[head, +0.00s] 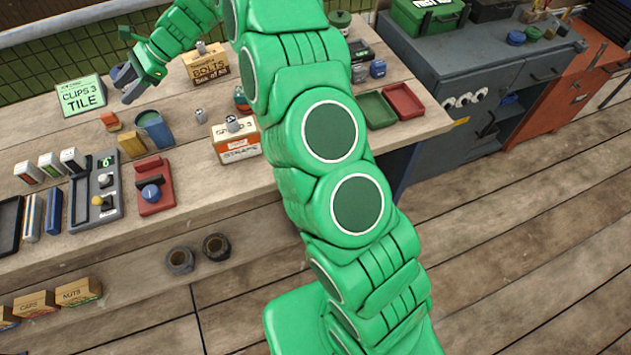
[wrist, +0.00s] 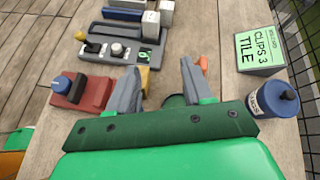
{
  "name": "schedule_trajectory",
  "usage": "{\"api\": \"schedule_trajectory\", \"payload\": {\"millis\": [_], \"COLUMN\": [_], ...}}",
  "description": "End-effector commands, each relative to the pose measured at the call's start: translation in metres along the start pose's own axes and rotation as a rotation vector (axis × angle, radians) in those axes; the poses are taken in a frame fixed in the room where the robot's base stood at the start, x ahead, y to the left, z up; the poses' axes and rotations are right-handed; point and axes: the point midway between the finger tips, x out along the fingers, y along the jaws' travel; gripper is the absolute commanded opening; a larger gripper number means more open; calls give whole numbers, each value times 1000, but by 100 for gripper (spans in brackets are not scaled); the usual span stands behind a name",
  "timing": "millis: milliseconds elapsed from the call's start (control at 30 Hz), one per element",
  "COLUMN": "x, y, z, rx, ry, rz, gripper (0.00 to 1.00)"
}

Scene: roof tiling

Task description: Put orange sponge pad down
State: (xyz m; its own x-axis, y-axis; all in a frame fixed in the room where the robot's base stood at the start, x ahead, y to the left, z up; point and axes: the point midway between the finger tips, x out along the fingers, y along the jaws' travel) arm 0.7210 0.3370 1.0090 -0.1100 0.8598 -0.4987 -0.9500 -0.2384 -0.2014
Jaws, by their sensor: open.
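A small orange pad (head: 111,121) lies on the wooden workbench (head: 190,110), just right of the green CLIPS 3 TILE sign (head: 80,96). In the wrist view the orange pad (wrist: 204,63) shows as a sliver beside the right finger, mostly hidden by it. A yellow block (head: 131,144) sits close to it and also shows in the wrist view (wrist: 144,76) behind the left finger. My gripper (head: 124,84) is open above the back of the bench. In the wrist view the gap between its fingers (wrist: 161,70) is empty; the pad is outside the gap.
A blue tub (head: 156,132) stands beside the yellow block. A grey tray with knobs (head: 97,188) and a red block with a blue knob (head: 153,186) lie nearer the front edge. A STRAPS box (head: 237,143) is to the right.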

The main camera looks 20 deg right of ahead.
Motion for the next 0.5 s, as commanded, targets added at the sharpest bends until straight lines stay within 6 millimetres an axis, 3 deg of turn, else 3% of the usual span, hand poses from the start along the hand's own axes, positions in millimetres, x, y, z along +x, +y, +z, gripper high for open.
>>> {"api": "schedule_trajectory", "payload": {"millis": [133, 500], "x": [-20, -65], "y": [26, 102], "z": [23, 60], "rx": [-89, -296], "ry": [37, 138], "rz": [37, 150], "gripper": [50, 50]}}
